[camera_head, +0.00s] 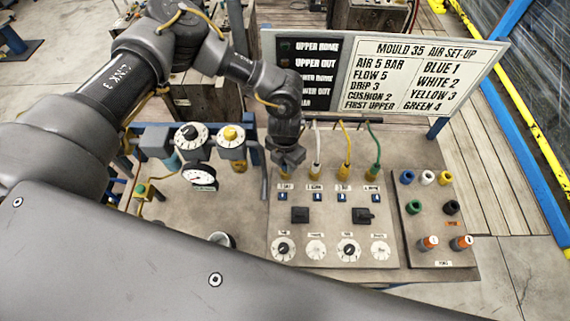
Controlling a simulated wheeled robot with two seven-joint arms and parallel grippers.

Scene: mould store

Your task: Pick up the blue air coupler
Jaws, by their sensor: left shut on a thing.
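My left gripper (289,157) points down over the first place in the row at the panel's back edge. It is shut on the coupler there, which the fingers hide almost wholly. By its place beside the white (317,150), yellow (346,152) and green (376,150) hoses, I take it for the blue air coupler, but no blue shows. A brass-coloured piece (284,175) shows just below the fingertips. I cannot tell whether the coupler is still seated. My right gripper is not in view.
The panel (327,216) carries black switches and several dials. To its right, a board (435,230) holds coloured pieces, one blue (407,177). A sign (424,75) stands behind. Gauges (198,174) and regulators stand left of the gripper.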

